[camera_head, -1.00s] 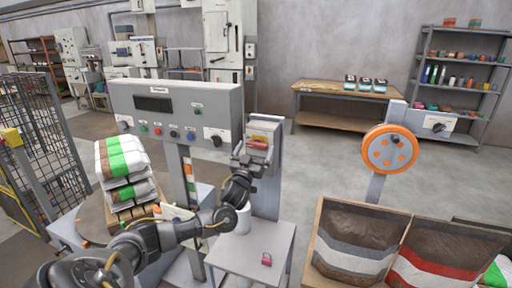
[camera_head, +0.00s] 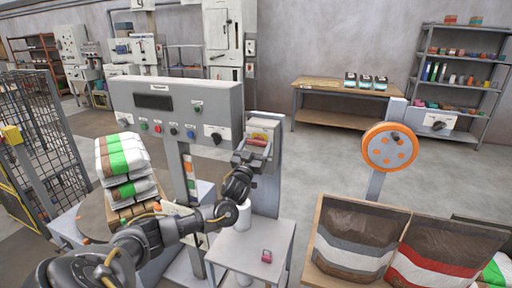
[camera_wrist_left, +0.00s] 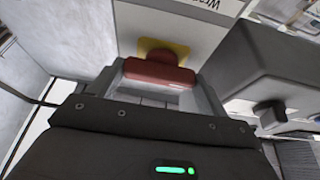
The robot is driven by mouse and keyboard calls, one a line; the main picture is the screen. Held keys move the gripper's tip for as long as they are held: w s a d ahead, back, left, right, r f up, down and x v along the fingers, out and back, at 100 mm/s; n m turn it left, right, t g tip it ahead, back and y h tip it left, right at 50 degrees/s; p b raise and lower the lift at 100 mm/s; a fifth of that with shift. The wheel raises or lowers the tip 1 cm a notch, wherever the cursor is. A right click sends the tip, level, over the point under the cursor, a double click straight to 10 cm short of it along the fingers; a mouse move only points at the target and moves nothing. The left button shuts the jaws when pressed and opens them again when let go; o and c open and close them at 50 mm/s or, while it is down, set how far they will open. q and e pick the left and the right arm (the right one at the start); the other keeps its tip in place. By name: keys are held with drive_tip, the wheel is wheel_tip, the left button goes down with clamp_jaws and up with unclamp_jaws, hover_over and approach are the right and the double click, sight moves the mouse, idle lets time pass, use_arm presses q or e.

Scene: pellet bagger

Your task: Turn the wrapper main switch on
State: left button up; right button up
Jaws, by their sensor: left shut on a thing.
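The wrapper main switch is a red handle (camera_head: 258,139) on a yellow plate, on the front of a box on a grey post (camera_head: 267,185). In the left wrist view the red handle (camera_wrist_left: 160,74) lies crosswise between my fingers, with the yellow plate (camera_wrist_left: 163,49) behind it. A label above it is cut off, with only part of its lettering showing. My left gripper (camera_head: 251,155) is shut on the red handle and partly hides it in the head view. My right gripper is not in view.
A grey control panel (camera_head: 175,110) with buttons and knobs stands just left of the switch. Below is a small table (camera_head: 240,255) with a white cylinder (camera_head: 243,216) and a pink padlock (camera_head: 266,256). Stacked bags (camera_head: 124,165) stand left; a bag crate (camera_head: 312,262) stands right.

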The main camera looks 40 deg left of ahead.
use_arm(q)
drive_tip(key=shift+m, duration=0.3)
drive_tip(key=m+h, duration=0.2)
drive_tip(key=m, duration=0.1)
drive_tip(key=m+h+p, duration=0.1)
drive_tip(key=m+h, duration=0.1)
drive_tip(key=m, duration=0.1)
drive_tip(key=shift+a+r+m, duration=0.1)
drive_tip(key=shift+m, duration=0.3)
drive_tip(key=m+h+p, duration=0.1)
drive_tip(key=m+h, duration=0.1)
drive_tip(key=m, duration=0.2)
drive_tip(key=shift+s+m, duration=0.1)
drive_tip(key=shift+m, duration=0.3)
drive_tip(key=m+h, duration=0.1)
drive_tip(key=m, duration=0.1)
drive_tip(key=m+g+h+p, duration=0.1)
drive_tip(key=m, duration=0.2)
drive_tip(key=shift+a+r+g, duration=0.1)
drive_tip(key=shift+g, duration=0.2)
drive_tip(key=m+g+p, duration=0.1)
drive_tip(key=m, duration=0.2)
drive_tip(key=shift+m+g, duration=0.4)
drive_tip(key=shift+m, duration=0.6)
